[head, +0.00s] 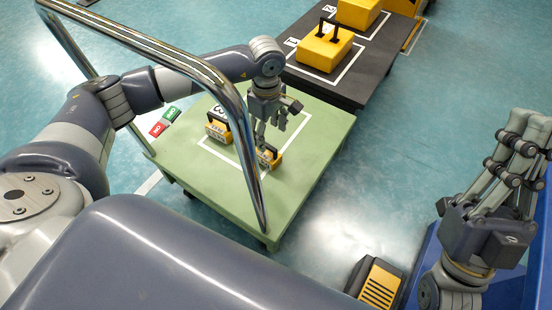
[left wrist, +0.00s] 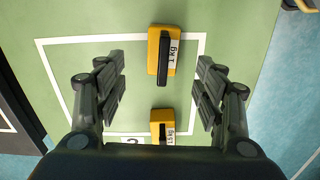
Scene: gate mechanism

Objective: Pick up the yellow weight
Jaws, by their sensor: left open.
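Two small yellow weights with black handles sit inside a white outline on a green table (head: 200,185). In the left wrist view, the weight marked 1 kg (left wrist: 154,52) is at upper centre. A second one, apparently 1.5 kg (left wrist: 157,116), is below it. In the head view, one weight (head: 217,131) stands left of my left gripper (head: 258,140); the other (head: 275,159) is partly hidden by the fingers. My left gripper points down, open and empty, and its fingers (left wrist: 162,75) flank the weights in the wrist view. My right gripper (head: 520,130) is raised at the right.
A chrome rail (head: 240,120) crosses in front of the table. A black platform (head: 345,88) behind carries larger yellow weights (head: 325,48). A yellow-black object (head: 378,283) stands at lower right. Open floor lies right of the table.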

